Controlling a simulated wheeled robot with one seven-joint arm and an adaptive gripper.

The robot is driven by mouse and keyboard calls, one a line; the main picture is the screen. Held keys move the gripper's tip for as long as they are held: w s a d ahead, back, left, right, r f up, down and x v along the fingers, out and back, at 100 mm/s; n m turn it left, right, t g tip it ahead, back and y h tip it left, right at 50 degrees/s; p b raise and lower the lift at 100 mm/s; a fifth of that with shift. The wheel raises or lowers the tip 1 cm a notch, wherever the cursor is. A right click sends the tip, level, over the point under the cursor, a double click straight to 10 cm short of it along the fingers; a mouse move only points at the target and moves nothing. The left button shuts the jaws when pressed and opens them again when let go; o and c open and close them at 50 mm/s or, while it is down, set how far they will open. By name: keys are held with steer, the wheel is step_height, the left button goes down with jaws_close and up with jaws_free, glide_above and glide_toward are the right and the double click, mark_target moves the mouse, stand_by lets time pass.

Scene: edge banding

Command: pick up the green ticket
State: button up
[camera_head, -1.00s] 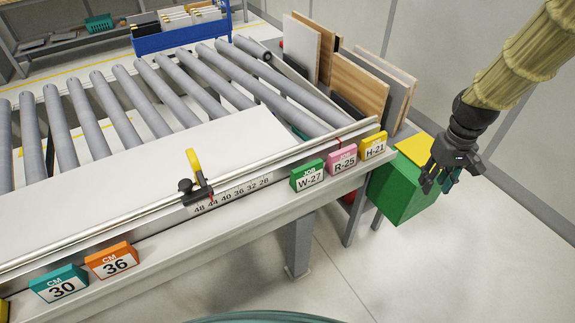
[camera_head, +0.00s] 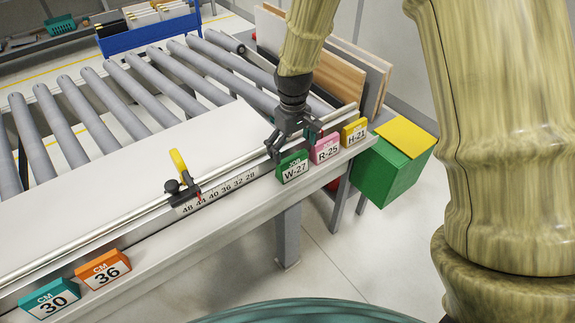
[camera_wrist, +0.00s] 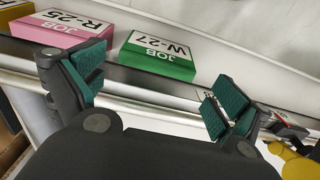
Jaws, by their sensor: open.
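The green ticket (camera_head: 292,167), marked JOB W-27, stands on the ledge along the table's front rail, left of the pink ticket. In the wrist view the green ticket (camera_wrist: 160,55) lies just beyond the fingertips, roughly midway between them. My gripper (camera_head: 290,146) is above and just behind the green ticket in the head view, its fingers pointing down. In the wrist view my gripper (camera_wrist: 155,88) has its teal-padded fingers spread wide, with nothing between them. I cannot tell whether any finger touches the ticket.
The pink R-25 ticket (camera_head: 325,148) and yellow H-21 ticket (camera_head: 355,132) stand close to the right. A yellow-handled stop (camera_head: 181,178) sits on the rail to the left. Orange (camera_head: 104,270) and teal (camera_head: 50,298) tickets are farther left. A green box (camera_head: 385,172) is beyond the table's right end.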

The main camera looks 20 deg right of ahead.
mark_target(292, 166)
steer(key=shift+f, duration=1.35)
steer(key=shift+w+d+f+p, duration=0.1)
steer(key=shift+f+p, duration=1.2)
steer(key=shift+f, duration=1.35)
steer(key=shift+c, duration=0.2)
steer(key=c, duration=0.5)
